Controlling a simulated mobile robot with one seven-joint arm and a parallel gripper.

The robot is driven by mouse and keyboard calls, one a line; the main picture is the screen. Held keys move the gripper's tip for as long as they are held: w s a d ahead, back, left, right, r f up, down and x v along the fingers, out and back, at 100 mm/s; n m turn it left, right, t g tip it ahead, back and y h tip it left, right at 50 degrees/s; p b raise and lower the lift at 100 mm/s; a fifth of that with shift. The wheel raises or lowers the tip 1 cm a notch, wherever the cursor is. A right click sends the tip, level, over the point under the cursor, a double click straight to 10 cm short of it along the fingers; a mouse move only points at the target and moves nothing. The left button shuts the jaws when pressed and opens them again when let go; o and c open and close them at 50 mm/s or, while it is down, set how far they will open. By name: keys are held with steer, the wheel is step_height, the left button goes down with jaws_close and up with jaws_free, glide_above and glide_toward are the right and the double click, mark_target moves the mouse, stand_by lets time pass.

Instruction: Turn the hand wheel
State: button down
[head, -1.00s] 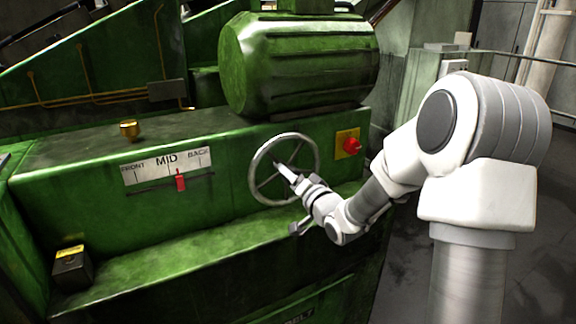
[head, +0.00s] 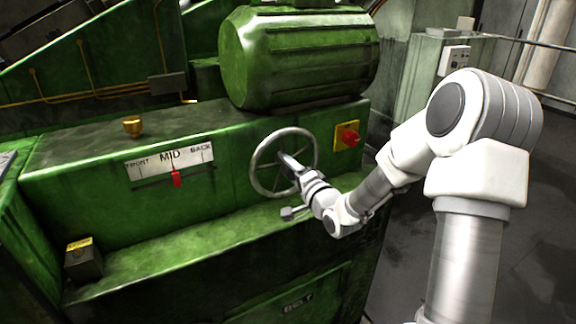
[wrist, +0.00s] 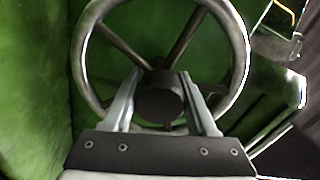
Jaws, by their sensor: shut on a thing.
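The hand wheel (head: 253,166) is a grey metal ring with spokes, upright on the front of the green machine. It also shows in the wrist view (wrist: 78,62), with its dark round hub (wrist: 160,98) in the middle. My gripper (head: 284,160) is at the hub. In the wrist view its two pale fingers (wrist: 158,84) lie on either side of the hub, closed on it. A scale plate (head: 170,160) marked FRONT, MID and BACK is left of the wheel. Its red pointer (head: 177,179) stands just right of MID.
A red knob on a yellow plate (head: 348,136) is right of the wheel. A large green motor housing (head: 300,60) sits above it. A green ledge (head: 200,245) and a small grey lever end (head: 288,213) lie below. A brass cup (head: 132,126) stands on top.

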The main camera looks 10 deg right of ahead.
steer(key=shift+c, duration=1)
jaws_free()
steer(key=shift+s, duration=0.1)
